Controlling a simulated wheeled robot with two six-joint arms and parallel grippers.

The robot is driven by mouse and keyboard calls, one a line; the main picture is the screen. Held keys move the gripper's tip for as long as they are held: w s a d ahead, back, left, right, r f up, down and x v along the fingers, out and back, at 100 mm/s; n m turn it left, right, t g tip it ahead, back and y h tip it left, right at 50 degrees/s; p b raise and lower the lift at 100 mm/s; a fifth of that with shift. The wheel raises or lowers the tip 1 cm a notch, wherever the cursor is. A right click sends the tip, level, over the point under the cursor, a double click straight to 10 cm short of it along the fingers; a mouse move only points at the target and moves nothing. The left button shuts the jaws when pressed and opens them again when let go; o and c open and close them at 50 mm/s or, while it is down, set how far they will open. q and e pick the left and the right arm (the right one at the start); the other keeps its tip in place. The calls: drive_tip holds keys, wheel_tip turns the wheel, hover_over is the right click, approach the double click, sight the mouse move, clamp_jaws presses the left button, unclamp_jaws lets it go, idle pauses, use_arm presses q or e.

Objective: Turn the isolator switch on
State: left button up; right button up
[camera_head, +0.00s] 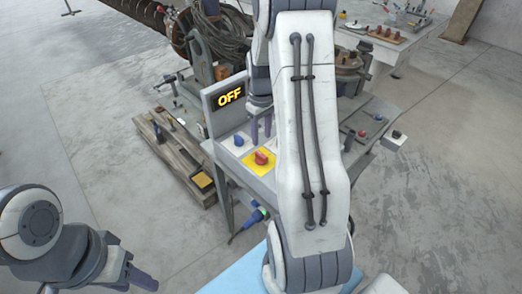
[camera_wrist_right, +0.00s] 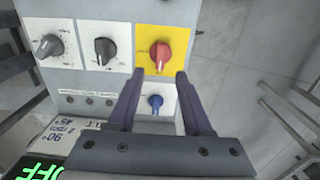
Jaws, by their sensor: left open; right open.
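The isolator switch, a red rotary knob on a yellow plate, shows on the control box in the head view (camera_head: 261,158) and in the right wrist view (camera_wrist_right: 160,53). The box's display (camera_head: 229,96) reads OFF in the head view. My right gripper (camera_wrist_right: 160,74) is open and empty over the panel. In the wrist view its fingertips lie just below the red knob, to either side of it, and the blue knob (camera_wrist_right: 155,101) shows between the fingers. I cannot tell whether the fingers touch the panel. My left gripper (camera_head: 143,281) is open and empty at the lower left, far from the box.
Two dark knobs on white plates (camera_wrist_right: 105,47) sit left of the isolator in the wrist view. A wooden pallet (camera_head: 175,155) lies left of the box. A bench (camera_head: 375,130) with small parts stands right, partly hidden by my right arm. Floor at left is clear.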

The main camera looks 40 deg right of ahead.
sight(261, 154)
wheel_tip(261, 154, down, 8)
drive_tip(key=shift+f+p, duration=0.1)
drive_tip(key=shift+p, duration=0.4)
drive_tip(key=shift+c, duration=0.3)
clamp_jaws()
